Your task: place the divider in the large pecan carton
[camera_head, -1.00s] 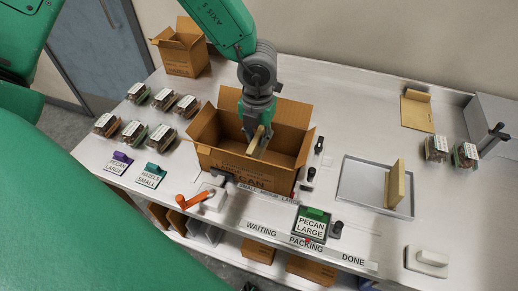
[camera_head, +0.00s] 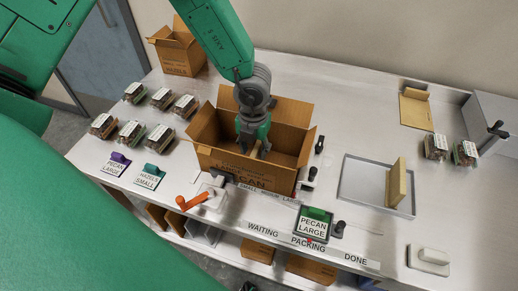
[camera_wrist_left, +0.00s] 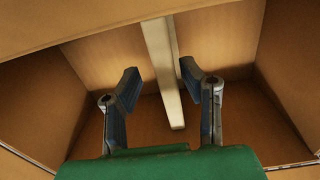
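The large pecan carton (camera_head: 235,166) stands open on the bench with its flaps spread. My left gripper (camera_head: 254,146) reaches down into it from above. In the left wrist view, the divider (camera_wrist_left: 163,70) is a pale strip, seen edge-on inside the carton. The left gripper's two fingers (camera_wrist_left: 160,85) are apart, one on each side of the divider, with gaps visible between them and it. The divider's lower part is hidden in the head view. My right gripper is not in view.
A grey tray (camera_head: 362,185) with an upright tan panel (camera_head: 397,183) lies to the right. Several clear clamshells (camera_head: 161,98) stand on the left, two more at the right. A smaller open carton (camera_head: 182,60) stands at the back left. An orange-handled device (camera_head: 193,201) is in front.

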